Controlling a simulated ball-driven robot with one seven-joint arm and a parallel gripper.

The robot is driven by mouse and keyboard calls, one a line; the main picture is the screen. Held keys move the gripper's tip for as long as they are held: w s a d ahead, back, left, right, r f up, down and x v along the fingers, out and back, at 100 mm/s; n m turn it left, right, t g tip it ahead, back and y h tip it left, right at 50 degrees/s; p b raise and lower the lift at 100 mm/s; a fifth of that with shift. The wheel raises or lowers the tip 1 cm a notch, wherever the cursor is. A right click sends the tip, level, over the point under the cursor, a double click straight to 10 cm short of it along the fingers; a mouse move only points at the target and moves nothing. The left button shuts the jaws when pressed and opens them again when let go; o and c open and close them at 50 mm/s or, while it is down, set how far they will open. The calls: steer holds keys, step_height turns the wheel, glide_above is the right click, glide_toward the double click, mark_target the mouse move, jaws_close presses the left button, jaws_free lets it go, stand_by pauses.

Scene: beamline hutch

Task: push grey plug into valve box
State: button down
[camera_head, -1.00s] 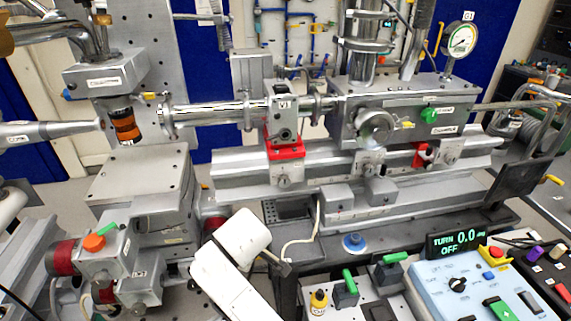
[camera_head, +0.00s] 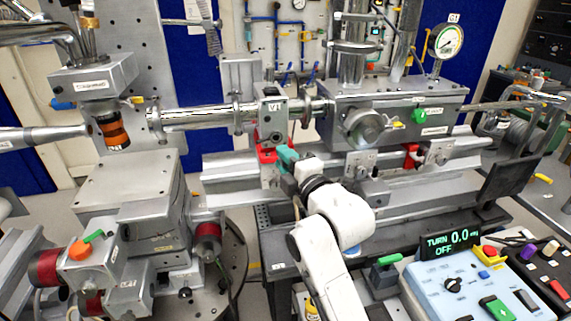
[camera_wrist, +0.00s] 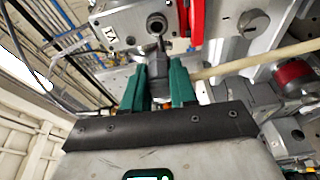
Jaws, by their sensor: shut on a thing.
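The valve box (camera_head: 271,112), marked V1, stands on the beam pipe above a red mount in the head view. It also fills the top of the wrist view (camera_wrist: 118,26), with a round dark-centred port (camera_wrist: 157,25) in its face. My gripper (camera_head: 285,158) has teal fingers and is just below the box. In the wrist view my gripper (camera_wrist: 158,78) is shut on the grey plug (camera_wrist: 158,62), whose tip points towards the port. I cannot tell whether the tip touches the port. My fingers partly hide the plug, and the head view does not show it clearly.
A red bracket (camera_wrist: 196,22) is close beside the port. A pale cable or tube (camera_wrist: 260,59) runs right of my fingers. The metal rail (camera_head: 228,175) lies below the pipe. The control panel (camera_head: 465,285) is at lower right.

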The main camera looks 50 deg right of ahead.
mark_target(273, 138)
steer(key=shift+w+d+b, duration=0.2)
steer(key=shift+w+d, duration=0.35)
steer(key=shift+w, duration=0.25)
steer(key=shift+w+d+b, duration=0.2)
steer(key=shift+w+d, duration=0.35)
steer(key=shift+w, duration=0.3)
steer(key=shift+w+d+b, duration=0.2)
steer(key=shift+w+d, duration=0.35)
steer(key=shift+w, duration=0.25)
steer(key=shift+w+d, duration=0.3)
steer(key=shift+w, duration=0.1)
steer(key=c, duration=0.8)
jaws_free()
steer(key=shift+s, duration=0.1)
steer(key=b+v, duration=0.1)
steer(key=v, duration=0.9)
steer(key=shift+s+b, duration=0.3)
steer(key=shift+b, duration=0.05)
